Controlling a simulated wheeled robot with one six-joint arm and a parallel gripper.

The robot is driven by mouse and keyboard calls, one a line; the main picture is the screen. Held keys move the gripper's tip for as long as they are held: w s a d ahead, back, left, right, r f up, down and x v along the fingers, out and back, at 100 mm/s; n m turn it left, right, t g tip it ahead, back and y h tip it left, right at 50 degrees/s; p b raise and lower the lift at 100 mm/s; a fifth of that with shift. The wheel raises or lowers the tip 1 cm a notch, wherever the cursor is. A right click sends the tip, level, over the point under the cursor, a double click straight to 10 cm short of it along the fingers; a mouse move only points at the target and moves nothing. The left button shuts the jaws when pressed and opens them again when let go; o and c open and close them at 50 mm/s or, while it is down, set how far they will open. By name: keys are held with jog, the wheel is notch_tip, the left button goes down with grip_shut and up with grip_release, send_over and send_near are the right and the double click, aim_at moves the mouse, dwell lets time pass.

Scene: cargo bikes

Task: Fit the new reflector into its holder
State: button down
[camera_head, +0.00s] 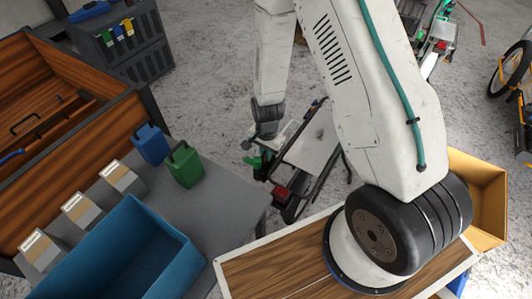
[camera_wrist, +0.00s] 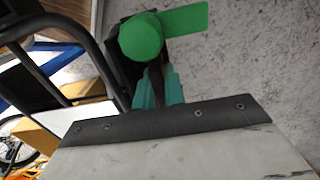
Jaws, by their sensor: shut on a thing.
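My gripper (camera_wrist: 159,80) has its teal fingers close together at a green piece (camera_wrist: 143,38), which I take for the reflector. The piece has a round face and a flat tab to the right. A dark block (camera_wrist: 121,55) lies just behind it, perhaps the holder; I cannot tell whether they touch. In the head view my gripper (camera_head: 254,152) is low beside the cargo bike (camera_head: 312,140), with green showing at the tips. A red block (camera_head: 281,191) sits on the bike's near end. The seat of the green piece is hidden.
A grey table (camera_head: 225,205) at left holds a blue bin (camera_head: 125,255), a blue can (camera_head: 151,144), a green can (camera_head: 184,165) and several small boxes (camera_head: 82,211). Dark bike tubes (camera_wrist: 88,60) run close left of my gripper. Concrete floor (camera_wrist: 255,60) is clear to the right.

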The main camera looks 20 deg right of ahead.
jog(key=shift+f, duration=0.75)
jog(key=c, duration=1.4)
grip_release()
jog(key=shift+w+d+r, duration=0.1)
jog(key=shift+r, duration=3.9)
jog(key=s+d+r+n, duration=0.1)
jog(key=s+r+n, duration=0.2)
jog(key=r, duration=0.9)
jog(key=s+d+r+n, duration=0.1)
jog(key=s+r+n, duration=0.2)
jog(key=r, duration=0.9)
jog(key=s+r+n, duration=0.1)
jog(key=s+r, duration=0.3)
jog(key=s, duration=0.1)
jog(key=s+d+r+n+t, duration=0.1)
jog(key=s+r+n, duration=0.1)
jog(key=s+r, duration=0.2)
jog(key=s+r+n, duration=0.2)
jog(key=s+r, duration=0.2)
jog(key=s, duration=0.4)
jog(key=shift+d, duration=0.25)
